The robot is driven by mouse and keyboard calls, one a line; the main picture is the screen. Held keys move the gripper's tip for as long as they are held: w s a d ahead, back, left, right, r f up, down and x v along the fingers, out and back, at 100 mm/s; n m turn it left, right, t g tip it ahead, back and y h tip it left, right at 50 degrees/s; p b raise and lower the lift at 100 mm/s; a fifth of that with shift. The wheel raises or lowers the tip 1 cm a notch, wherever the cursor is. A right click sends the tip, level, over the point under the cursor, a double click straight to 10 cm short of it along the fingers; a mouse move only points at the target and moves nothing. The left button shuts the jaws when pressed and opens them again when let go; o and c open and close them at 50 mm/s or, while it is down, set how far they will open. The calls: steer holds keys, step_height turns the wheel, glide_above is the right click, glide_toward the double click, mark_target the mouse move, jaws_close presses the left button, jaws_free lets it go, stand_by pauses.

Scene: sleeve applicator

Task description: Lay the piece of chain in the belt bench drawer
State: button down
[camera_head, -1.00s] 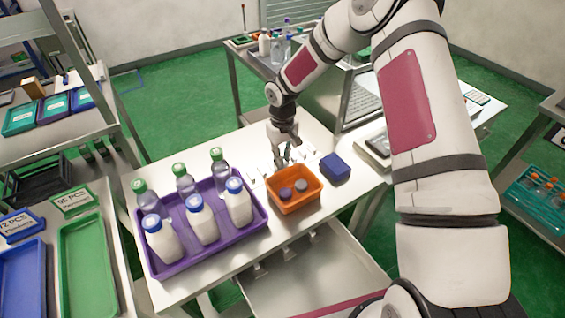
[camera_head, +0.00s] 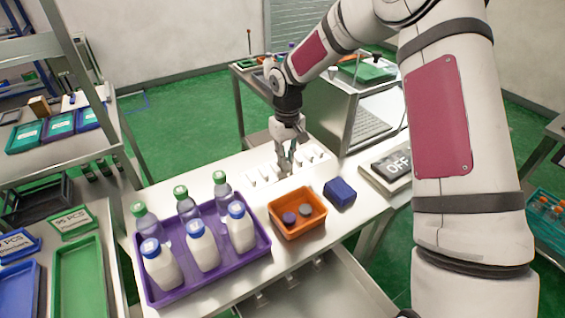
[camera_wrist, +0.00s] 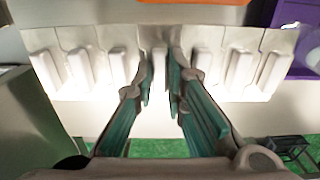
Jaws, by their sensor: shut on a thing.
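The piece of chain (camera_head: 262,176) is a row of white flat links with raised ridges, lying on the bench top behind the orange bin. In the wrist view the chain (camera_wrist: 85,70) runs across the picture. My gripper (camera_head: 285,170) points down at the chain's middle. In the wrist view my gripper (camera_wrist: 160,85) has its teal fingers closed on either side of a middle ridge. The belt bench drawer (camera_head: 325,292) stands pulled open below the bench's front edge; its inside is pale, with its lower part cut off by the picture's edge.
A purple tray (camera_head: 180,293) of bottles fills the left.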

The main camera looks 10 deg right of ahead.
step_height(320, 180, up, 8)
steer(key=shift+r+p, duration=0.2)
steer(key=shift+p, duration=0.15)
steer(key=s+d+f+m, duration=0.3)
steer(key=s+f, duration=0.3)
steer(key=f, duration=0.3)
steer(key=shift+s+f+m+b, duration=0.2)
steer(key=shift+f+m+b, duration=0.1)
steer(key=shift+b, duration=0.1)
